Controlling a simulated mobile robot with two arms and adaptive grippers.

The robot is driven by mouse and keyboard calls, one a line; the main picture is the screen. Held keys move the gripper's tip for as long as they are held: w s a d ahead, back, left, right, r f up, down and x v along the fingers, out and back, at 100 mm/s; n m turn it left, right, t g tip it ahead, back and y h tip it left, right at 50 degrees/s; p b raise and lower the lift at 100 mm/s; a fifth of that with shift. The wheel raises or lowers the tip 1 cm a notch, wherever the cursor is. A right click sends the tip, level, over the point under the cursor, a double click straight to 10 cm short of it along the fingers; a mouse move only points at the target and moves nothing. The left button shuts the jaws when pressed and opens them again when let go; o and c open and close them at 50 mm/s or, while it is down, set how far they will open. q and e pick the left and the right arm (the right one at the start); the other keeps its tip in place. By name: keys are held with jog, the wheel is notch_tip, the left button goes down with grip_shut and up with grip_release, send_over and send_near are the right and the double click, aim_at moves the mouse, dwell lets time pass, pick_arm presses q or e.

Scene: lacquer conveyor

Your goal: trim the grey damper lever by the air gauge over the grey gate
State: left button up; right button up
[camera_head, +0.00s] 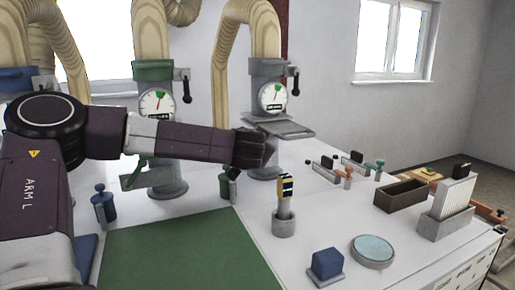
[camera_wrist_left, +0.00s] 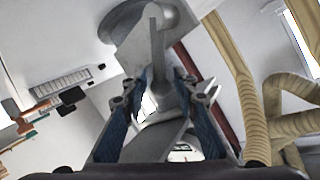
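The grey pipe's air gauge (camera_head: 273,97) is a white dial with a green sector, above a flat grey gate plate (camera_head: 290,131). A lever with a dark handle (camera_head: 295,85) hangs at the right of this gauge. My left gripper (camera_head: 262,150) is below and left of the gauge, beside the lower grey pipe, apart from that lever. In the left wrist view, the gripper (camera_wrist_left: 160,105) has its blue-padded fingers apart. A thin grey bar (camera_wrist_left: 157,50) and other grey metal lie between and beyond them; I cannot tell whether they touch. My right gripper is out of view.
A second gauge (camera_head: 157,103) with a dark-handled lever (camera_head: 187,88) is on the green-topped pipe. A green mat (camera_head: 180,250), blue block (camera_head: 327,263), round dish (camera_head: 372,250) and dark open box (camera_head: 401,196) occupy the white table.

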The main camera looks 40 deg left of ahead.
pick_arm(q)
jog(key=v, duration=1.1)
jog(key=shift+s+d, duration=0.25)
jog(key=shift+s, duration=0.1)
